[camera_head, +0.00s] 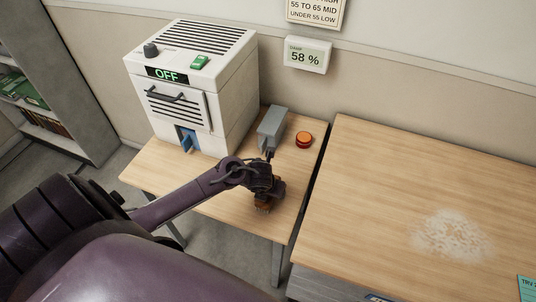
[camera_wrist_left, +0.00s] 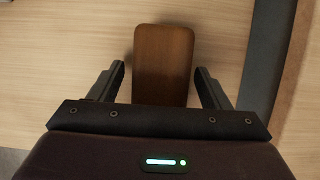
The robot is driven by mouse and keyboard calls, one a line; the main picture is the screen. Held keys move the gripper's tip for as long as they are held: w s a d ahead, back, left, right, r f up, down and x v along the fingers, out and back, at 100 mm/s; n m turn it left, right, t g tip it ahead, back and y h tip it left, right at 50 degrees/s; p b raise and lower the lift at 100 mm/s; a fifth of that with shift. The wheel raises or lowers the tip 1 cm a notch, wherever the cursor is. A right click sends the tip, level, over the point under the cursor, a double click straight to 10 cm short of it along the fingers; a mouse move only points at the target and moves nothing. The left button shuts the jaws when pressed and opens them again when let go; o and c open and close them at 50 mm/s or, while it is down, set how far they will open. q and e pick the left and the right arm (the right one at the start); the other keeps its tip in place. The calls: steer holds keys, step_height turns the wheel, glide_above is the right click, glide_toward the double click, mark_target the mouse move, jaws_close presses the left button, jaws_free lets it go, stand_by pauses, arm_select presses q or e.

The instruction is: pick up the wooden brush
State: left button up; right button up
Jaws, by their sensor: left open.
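The wooden brush (camera_wrist_left: 163,62) shows in the left wrist view as a dark brown block with rounded corners, lying on the light wood table. My left gripper (camera_wrist_left: 160,85) is open, with one finger on each side of the brush and a gap visible on both sides. In the head view my left gripper (camera_head: 264,200) is low over the small table, and a bit of the brush (camera_head: 263,208) shows beneath it. The rest of the brush is hidden by the gripper. My right gripper is in neither view.
A white box machine (camera_head: 225,95) marked OFF stands on the small table (camera_head: 180,174). A grey box (camera_head: 272,128) and an orange button (camera_head: 304,139) stand behind my gripper. A larger table (camera_head: 370,180) with a whitish powdery patch (camera_head: 450,236) is at right, across a narrow gap.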

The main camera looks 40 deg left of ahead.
arm_select(q)
steer(key=shift+f, duration=0.25)
stand_by(0.3)
steer(key=c, duration=1.1)
steer(key=shift+c, duration=0.2)
steer(key=shift+r, duration=0.2)
step_height(320, 180, up, 20)
steer(key=p, duration=0.8)
steer(key=shift+p, duration=0.3)
steer(key=shift+r, duration=0.1)
